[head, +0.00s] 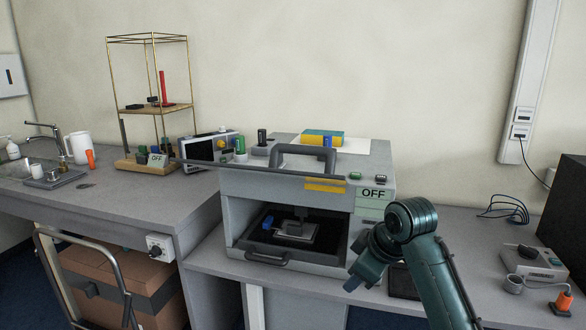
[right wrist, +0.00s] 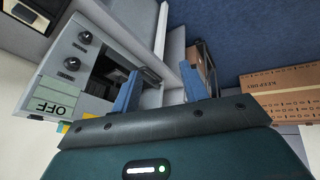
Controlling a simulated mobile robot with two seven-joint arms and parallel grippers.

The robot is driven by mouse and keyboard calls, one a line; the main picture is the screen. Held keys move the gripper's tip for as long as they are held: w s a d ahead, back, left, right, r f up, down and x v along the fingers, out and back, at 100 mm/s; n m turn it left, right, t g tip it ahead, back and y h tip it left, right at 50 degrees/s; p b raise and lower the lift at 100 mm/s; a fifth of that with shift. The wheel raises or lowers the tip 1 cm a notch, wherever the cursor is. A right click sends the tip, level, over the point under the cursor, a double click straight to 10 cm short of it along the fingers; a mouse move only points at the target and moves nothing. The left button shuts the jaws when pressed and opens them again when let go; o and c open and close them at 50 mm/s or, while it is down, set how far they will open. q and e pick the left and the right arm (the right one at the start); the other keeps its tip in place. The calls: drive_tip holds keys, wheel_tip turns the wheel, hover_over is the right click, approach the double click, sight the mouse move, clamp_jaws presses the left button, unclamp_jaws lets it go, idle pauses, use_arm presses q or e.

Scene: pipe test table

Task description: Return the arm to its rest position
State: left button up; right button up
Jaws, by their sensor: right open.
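My right arm (head: 437,268) is dark green and comes in from the bottom right of the head view. Its right gripper (head: 360,277) hangs in front of the right side of a grey machine (head: 226,182) marked OFF. In the right wrist view the right gripper (right wrist: 157,82) shows two blue fingers spread apart with nothing between them. The machine also shows in the right wrist view (right wrist: 92,105), with its knobs and OFF label. My left gripper is in neither view.
The machine's front is open, with a black tray (head: 262,247) inside holding a grey block (head: 300,232). A control box (head: 535,262) and an orange plug (head: 564,301) lie at the right. A cardboard box (head: 110,275) stands below the left counter. Counter right of the arm is partly clear.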

drive_tip(key=s+d+f+m, duration=0.3)
drive_tip(key=s+f+m, duration=0.1)
drive_tip(key=s+f, duration=1.05)
drive_tip(key=s+d+f+m+g+h, duration=0.1)
drive_tip(key=s+d+f+m, duration=0.1)
drive_tip(key=s, duration=0.7)
drive_tip(key=s+d+f+m+h, duration=0.1)
drive_tip(key=s+d+m+h, duration=0.15)
drive_tip(key=s, duration=0.75)
drive_tip(key=w+a+f+t+y, duration=0.3)
drive_tip(key=w+a+f+t, duration=0.2)
drive_tip(key=f, duration=0.4)
drive_tip(key=shift+w+a+t+y, duration=0.2)
drive_tip(key=shift+w+t+y, duration=0.15)
drive_tip(key=shift+w+t, duration=0.25)
